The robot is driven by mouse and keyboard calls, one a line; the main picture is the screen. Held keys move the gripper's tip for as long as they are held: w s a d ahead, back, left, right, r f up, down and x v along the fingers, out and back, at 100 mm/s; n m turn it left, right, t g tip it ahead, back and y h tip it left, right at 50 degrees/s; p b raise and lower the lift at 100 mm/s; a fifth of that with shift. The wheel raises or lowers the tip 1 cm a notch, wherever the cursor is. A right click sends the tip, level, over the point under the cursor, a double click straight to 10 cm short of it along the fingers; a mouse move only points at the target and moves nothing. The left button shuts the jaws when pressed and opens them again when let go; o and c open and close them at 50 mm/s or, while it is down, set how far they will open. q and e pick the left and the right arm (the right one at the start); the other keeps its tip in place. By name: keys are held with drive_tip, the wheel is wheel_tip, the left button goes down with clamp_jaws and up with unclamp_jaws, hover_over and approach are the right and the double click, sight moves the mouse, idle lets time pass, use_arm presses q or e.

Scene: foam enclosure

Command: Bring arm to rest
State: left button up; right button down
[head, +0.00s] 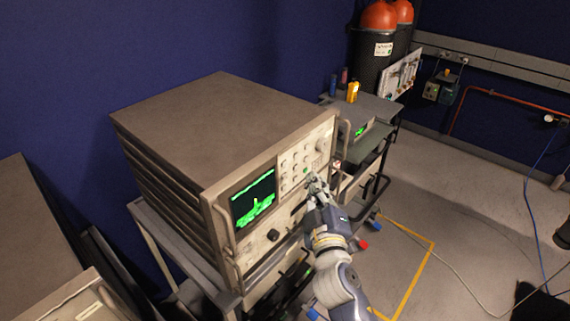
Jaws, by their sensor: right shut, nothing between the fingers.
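My right arm reaches up from the bottom of the head view. My right gripper (315,183) is shut with nothing between its fingers. It is at the front panel of a large grey-brown instrument (225,125), near the lower right buttons. I cannot tell whether the fingertips touch the panel. The instrument's screen (254,199) is lit with a green trace. My left gripper does not show.
The instrument stands on a metal cart (150,232). A second cart (378,108) behind it carries a yellow bottle (353,91) and a smaller device. Another grey unit (30,235) is at lower left. Cables cross the floor (450,215), which is mostly clear at right.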

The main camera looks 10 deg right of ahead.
drive_tip(key=s+a+f+g+y+b, duration=0.1)
drive_tip(key=s+f+g, duration=0.15)
drive_tip(key=f, duration=1.45)
drive_tip(key=s+a+f+g+y+b, duration=0.15)
drive_tip(key=f+g, duration=0.25)
drive_tip(key=f, duration=1.2)
drive_tip(key=s+d+f+m+g, duration=0.1)
drive_tip(key=s+f+g, duration=0.1)
drive_tip(key=s+f, duration=0.7)
drive_tip(key=s+d+f+m+g, duration=0.1)
drive_tip(key=s+d+f+g, duration=0.15)
drive_tip(key=s+f, duration=0.7)
drive_tip(key=s+d+f+m+g, duration=0.1)
drive_tip(key=s+f+g, duration=0.1)
drive_tip(key=s+f, duration=0.3)
drive_tip(key=s+d+f+m+g+b, duration=0.1)
drive_tip(key=s+f, duration=0.5)
drive_tip(key=s, duration=0.6)
drive_tip(key=s+d+f+m+g+b, duration=0.1)
drive_tip(key=s+d+f+g, duration=0.1)
drive_tip(key=s+f, duration=0.4)
drive_tip(key=s+g, duration=0.1)
drive_tip(key=s, duration=0.2)
drive_tip(key=shift+s+m+g, duration=0.3)
drive_tip(key=shift+m, duration=0.1)
